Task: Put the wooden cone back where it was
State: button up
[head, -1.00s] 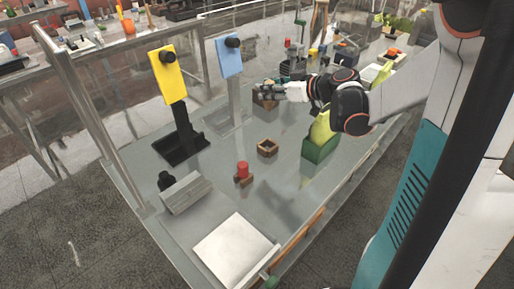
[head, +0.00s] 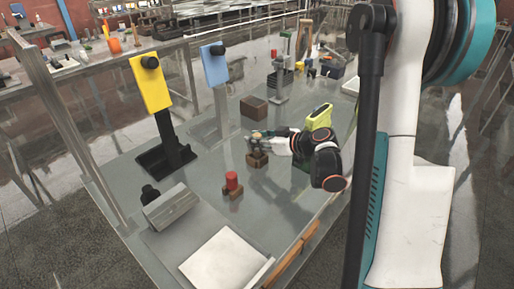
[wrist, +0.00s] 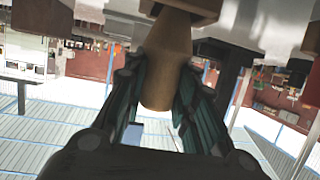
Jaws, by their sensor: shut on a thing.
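My gripper (head: 260,137) is shut on the wooden cone (wrist: 168,75). In the wrist view the brown cone sits between the two dark green fingers, its rounded end toward the camera. Its far end overlaps a brown wooden block (wrist: 198,8) at the top edge of that view; I cannot tell whether they touch. In the head view my gripper is at the top of a small wooden box (head: 257,160), and the cone itself is too small and covered there to make out. A larger brown wooden box (head: 254,108) stands behind it.
A red-topped piece on a wooden base (head: 232,184) stands close in front. A grey block (head: 172,208) and a white plate (head: 224,258) lie nearer. Yellow (head: 150,83) and blue (head: 215,65) panels stand left. A yellow-green object (head: 319,117) is beside my arm.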

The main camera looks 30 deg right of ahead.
jog(key=shift+f, duration=0.95)
jog(key=shift+f+b, duration=0.2)
jog(key=shift+b, duration=0.15)
jog(key=o, duration=1.1)
jog(key=shift+c, duration=0.2)
jog(key=shift+r, duration=0.15)
jog(key=shift+s+d+r+p, duration=0.1)
jog(key=shift+s+r+p, duration=0.1)
jog(key=shift+p, duration=0.1)
jog(key=p+v, duration=0.2)
jog(key=v, duration=0.9)
jog(key=shift+s+d+p, duration=0.2)
jog(key=shift+p, duration=0.1)
